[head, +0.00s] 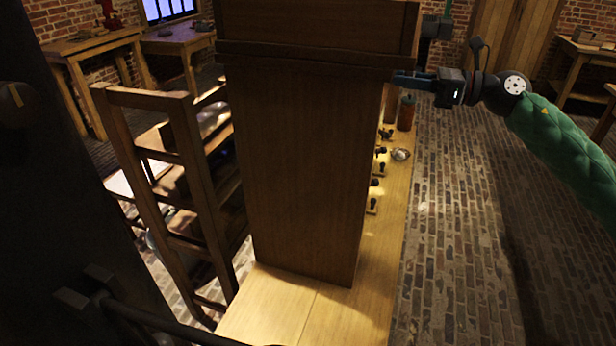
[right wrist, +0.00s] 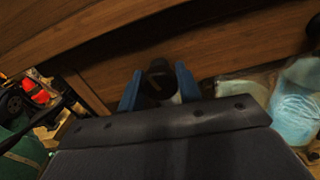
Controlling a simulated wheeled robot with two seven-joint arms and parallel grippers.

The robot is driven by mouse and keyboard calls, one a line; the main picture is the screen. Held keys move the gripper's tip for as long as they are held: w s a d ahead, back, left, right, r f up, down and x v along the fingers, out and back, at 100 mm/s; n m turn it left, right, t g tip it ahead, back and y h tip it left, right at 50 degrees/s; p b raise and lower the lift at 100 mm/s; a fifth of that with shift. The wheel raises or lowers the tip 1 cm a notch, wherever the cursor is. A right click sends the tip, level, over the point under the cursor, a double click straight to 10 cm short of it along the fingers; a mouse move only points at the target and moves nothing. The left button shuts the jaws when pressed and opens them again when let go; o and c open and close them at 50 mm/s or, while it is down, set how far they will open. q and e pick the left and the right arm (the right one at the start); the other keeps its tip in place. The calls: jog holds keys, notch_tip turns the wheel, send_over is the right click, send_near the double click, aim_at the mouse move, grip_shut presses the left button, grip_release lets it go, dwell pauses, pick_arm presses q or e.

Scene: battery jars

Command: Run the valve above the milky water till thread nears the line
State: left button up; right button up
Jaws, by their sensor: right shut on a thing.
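My right gripper (head: 402,80) reaches in from the right to the far right side of a tall wooden case (head: 310,170). In the right wrist view its two blue fingers (right wrist: 158,88) are shut on a small dark valve knob (right wrist: 159,70) in front of a wooden panel. To the right of the fingers are glass jars with pale, cloudy, bluish contents, one nearer the edge (right wrist: 296,108) and one beside the fingers (right wrist: 243,91). I cannot tell which holds the milky water. I see no thread or line. The case hides the jars in the head view.
The case stands on a wooden bench (head: 270,305). Small dark fittings (head: 373,197), a small dish (head: 400,154) and a brown bottle (head: 406,114) are along its right side. A wooden shelf frame (head: 183,140) stands left. Brick floor (head: 455,230) is clear on the right.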

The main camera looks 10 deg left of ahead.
jog(key=shift+r, duration=0.1)
jog(key=m+p, duration=0.2)
jog(key=p, duration=0.1)
jog(key=shift+r, duration=0.15)
jog(key=shift+f+m+p, duration=0.2)
jog(key=shift+m+p, duration=0.35)
jog(key=shift+m, duration=0.15)
jog(key=o, duration=1.1)
jog(key=shift+f, duration=0.1)
jog(key=shift+o, duration=0.2)
